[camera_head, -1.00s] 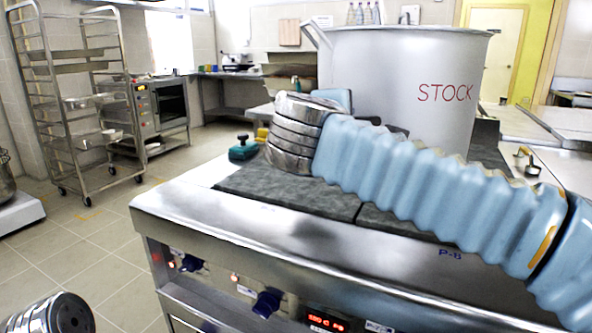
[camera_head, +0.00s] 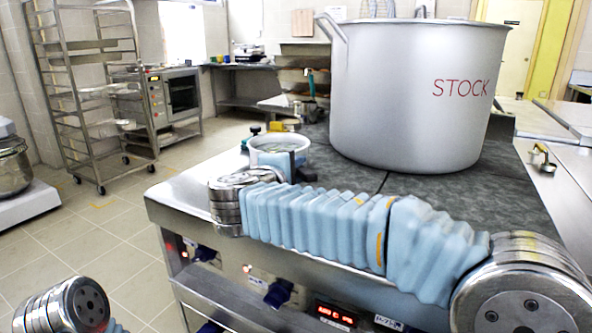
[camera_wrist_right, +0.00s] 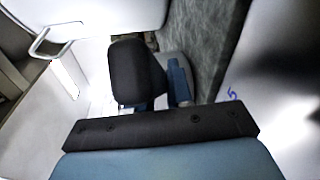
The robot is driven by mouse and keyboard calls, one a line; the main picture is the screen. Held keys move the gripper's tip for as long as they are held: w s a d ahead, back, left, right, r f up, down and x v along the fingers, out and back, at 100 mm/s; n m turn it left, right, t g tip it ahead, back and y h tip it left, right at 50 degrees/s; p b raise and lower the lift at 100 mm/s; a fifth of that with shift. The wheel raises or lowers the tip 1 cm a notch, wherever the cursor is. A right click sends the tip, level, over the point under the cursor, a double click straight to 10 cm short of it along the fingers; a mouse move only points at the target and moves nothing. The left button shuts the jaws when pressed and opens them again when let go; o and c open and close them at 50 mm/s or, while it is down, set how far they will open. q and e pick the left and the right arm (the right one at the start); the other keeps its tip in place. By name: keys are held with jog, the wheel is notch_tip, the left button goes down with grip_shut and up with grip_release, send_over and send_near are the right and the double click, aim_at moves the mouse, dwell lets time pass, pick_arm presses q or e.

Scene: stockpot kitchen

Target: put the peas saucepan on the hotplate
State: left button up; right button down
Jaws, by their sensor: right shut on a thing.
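A small pale saucepan (camera_head: 279,143) shows in the head view at the left end of the grey hotplate surface (camera_head: 325,160). No peas label is readable on it. My right gripper (camera_head: 290,166) is at the saucepan's near side, shut on it, partly hidden behind my blue-sleeved forearm. I cannot tell whether the saucepan's base touches the hotplate. In the right wrist view, my right gripper (camera_wrist_right: 155,85) shows dark and blue parts close together, with the grip itself unclear. My left gripper is out of view; only part of my left arm shows at bottom left.
A large stockpot (camera_head: 415,95) marked STOCK stands on the hotplate, right of the saucepan. A teal item with a dark knob (camera_head: 251,133) and a yellow item (camera_head: 291,125) are behind the saucepan. The cooker's metal front edge (camera_head: 180,207) lies nearest me.

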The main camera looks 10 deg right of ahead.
jog(key=c, duration=1.5)
grip_release()
jog(key=shift+f, duration=0.1)
jog(key=o, duration=0.5)
jog(key=b+v, duration=0.1)
jog(key=v, duration=1.1)
jog(key=shift+a, duration=0.1)
